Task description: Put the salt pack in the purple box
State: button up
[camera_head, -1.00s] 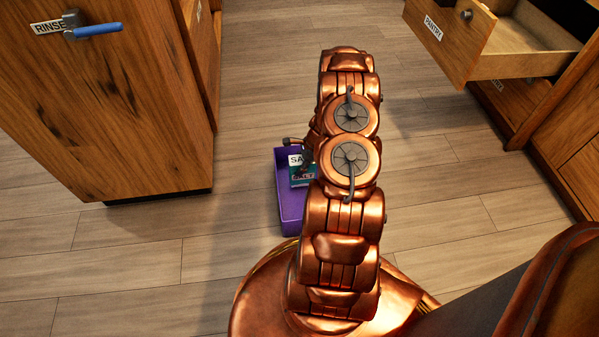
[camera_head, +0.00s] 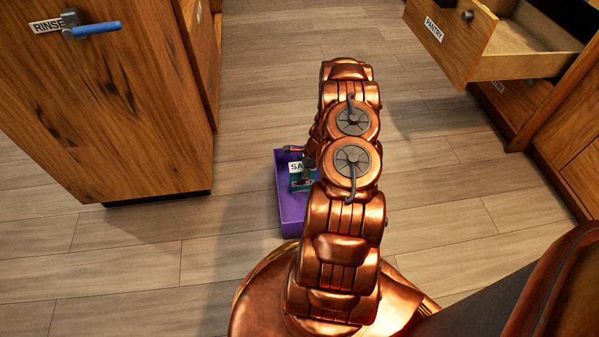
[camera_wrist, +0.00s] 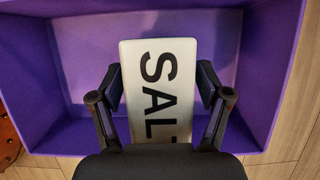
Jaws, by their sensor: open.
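The salt pack (camera_head: 301,181), with a white SALT label, shows over the purple box (camera_head: 291,221) in the head view, partly hidden by my arm. In the wrist view the white face of the salt pack (camera_wrist: 158,62) lies between my fingers, with the purple box (camera_wrist: 75,140) around it. It appears to be inside the box; I cannot tell if it touches the floor of the box. My gripper (camera_wrist: 158,80) is open, one finger on each side of the pack. In the head view my gripper is mostly hidden behind my arm.
A wooden cabinet (camera_head: 110,100) with a RINSE label and blue handle stands at the left. An open drawer (camera_head: 450,45) labelled PANTRY juts out at the upper right. The plank floor (camera_head: 240,90) around the box is mostly clear.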

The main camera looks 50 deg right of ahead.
jog(key=p+v, duration=0.4)
jog(key=v, duration=0.8)
jog(key=shift+w, duration=0.1)
jog(key=shift+r, duration=0.2)
jog(key=w+a+r+n+g+y, duration=0.1)
jog(key=w+a+r+n+g, duration=0.15)
jog(key=a+r+n, duration=1.1)
jog(key=s+a+r+n+g, duration=0.1)
jog(key=s+a+r, duration=0.3)
jog(key=a+r, duration=0.4)
jog(key=s+a+r+n+g, duration=0.1)
jog(key=s+a+r, duration=0.2)
jog(key=a+r, duration=0.5)
jog(key=s+a+r+n+h, duration=0.1)
jog(key=s+a+r+n, duration=0.1)
jog(key=s, duration=0.5)
jog(key=s+a+r+n+g+h, duration=0.1)
jog(key=s+a+r+n, duration=0.1)
jog(key=s+n, duration=0.3)
jog(key=s+a+r+n+g+h, duration=0.1)
jog(key=s+a+r+n+h, duration=0.1)
jog(key=s, duration=0.6)
jog(key=shift+s+a+r+n, duration=0.35)
jog(key=shift+a+r+n, duration=0.3)
jog(key=shift+a, duration=0.45)
